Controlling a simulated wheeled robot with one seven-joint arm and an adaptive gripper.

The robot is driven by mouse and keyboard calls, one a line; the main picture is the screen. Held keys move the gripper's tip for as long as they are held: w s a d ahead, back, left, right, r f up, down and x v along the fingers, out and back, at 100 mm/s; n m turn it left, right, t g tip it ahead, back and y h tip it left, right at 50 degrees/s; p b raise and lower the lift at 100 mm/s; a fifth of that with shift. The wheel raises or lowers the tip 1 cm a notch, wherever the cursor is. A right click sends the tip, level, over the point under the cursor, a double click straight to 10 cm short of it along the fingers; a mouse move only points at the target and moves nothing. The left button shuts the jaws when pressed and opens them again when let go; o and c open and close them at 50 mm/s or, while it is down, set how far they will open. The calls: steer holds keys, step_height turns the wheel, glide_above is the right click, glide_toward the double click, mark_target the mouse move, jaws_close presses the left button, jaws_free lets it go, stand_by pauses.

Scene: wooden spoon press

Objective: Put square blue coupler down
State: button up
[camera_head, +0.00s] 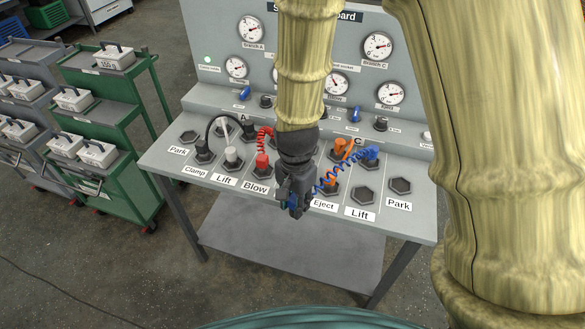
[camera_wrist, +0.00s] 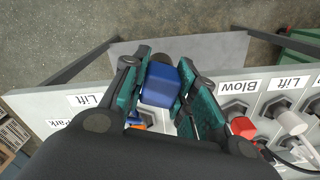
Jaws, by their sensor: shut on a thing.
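My gripper (camera_head: 294,208) hangs over the front part of the board's sloping table, between the Blow and Eject labels. In the wrist view its two green-padded fingers (camera_wrist: 160,95) are shut on the square blue coupler (camera_wrist: 160,84), clear of the table surface as far as I can tell. In the head view the coupler is mostly hidden by the gripper. The right Lift socket (camera_head: 364,196) and right Park socket (camera_head: 400,186) are empty.
A red coupler (camera_head: 262,162) sits at Blow, a grey one (camera_head: 232,157) at left Lift. The left Park socket (camera_head: 188,137) is empty. Green carts (camera_head: 110,130) stand at left.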

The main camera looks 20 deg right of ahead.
steer(key=w+d+p, duration=0.1)
steer(key=w, duration=0.4)
steer(key=w+d+f+p, duration=0.1)
steer(key=w+d, duration=0.1)
steer(key=w, duration=0.3)
steer(key=w+d+p, duration=0.1)
steer(key=w+p, duration=0.1)
steer(key=w, duration=0.2)
steer(key=shift+w+d+f, duration=0.15)
steer(key=shift+w+d, duration=0.15)
steer(key=shift+w, duration=0.1)
steer(key=shift+f+p, duration=0.65)
steer(key=shift+f, duration=1.1)
steer(key=shift+f, duration=0.15)
steer(key=o, duration=1.1)
steer(key=shift+r+b, duration=1.55)
steer(key=shift+r, duration=4.6)
